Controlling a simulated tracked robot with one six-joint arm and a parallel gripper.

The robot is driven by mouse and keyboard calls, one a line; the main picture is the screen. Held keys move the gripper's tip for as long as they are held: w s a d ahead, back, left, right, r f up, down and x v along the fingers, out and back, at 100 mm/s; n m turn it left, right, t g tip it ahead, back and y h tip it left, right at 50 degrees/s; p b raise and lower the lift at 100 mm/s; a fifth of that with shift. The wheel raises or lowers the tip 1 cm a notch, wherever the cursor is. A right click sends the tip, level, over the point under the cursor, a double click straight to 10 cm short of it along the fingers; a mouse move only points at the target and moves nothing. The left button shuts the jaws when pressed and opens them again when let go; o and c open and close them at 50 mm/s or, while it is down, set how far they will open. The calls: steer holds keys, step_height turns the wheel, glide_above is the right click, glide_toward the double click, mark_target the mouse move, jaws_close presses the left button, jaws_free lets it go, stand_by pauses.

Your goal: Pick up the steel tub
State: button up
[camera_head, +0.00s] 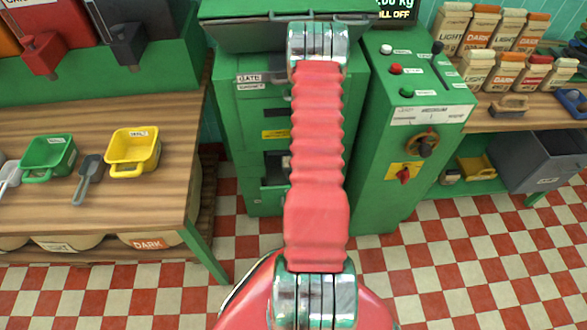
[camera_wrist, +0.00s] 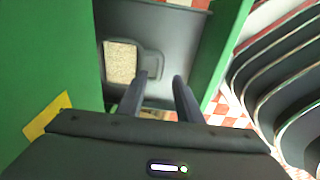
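In the wrist view, a grey tub (camera_wrist: 141,60) with beige grainy contents sits inside a dark bay between green walls. A loop handle shows on its right side. I take it for the steel tub, though its metal is hard to tell. My gripper (camera_wrist: 159,80) is open, with its two dark fingers apart and pointing toward the tub's handle side. Nothing shows clearly between the fingertips, and I cannot tell whether they touch the handle. In the head view my own arm covers the middle, and the gripper and tub are hidden.
A green machine (camera_head: 258,110) stands ahead, with a green control cabinet (camera_head: 385,190) to its right. A wooden bench (camera_head: 180,125) at left holds a green tub (camera_head: 48,158), a yellow tub (camera_head: 133,152) and a grey scoop (camera_head: 88,175). Curved dark slats (camera_wrist: 275,75) stand right in the wrist view.

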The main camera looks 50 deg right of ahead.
steer(key=shift+f, duration=0.3)
steer(key=shift+f, duration=0.1)
steer(key=shift+w+a+f, duration=0.15)
steer(key=shift+w+f, duration=0.05)
steer(key=shift+f, duration=1.3)
steer(key=shift+w+a+f, duration=0.1)
steer(key=shift+w+f, duration=0.05)
steer(key=shift+f, duration=1.35)
steer(key=shift+c, duration=0.3)
jaws_close()
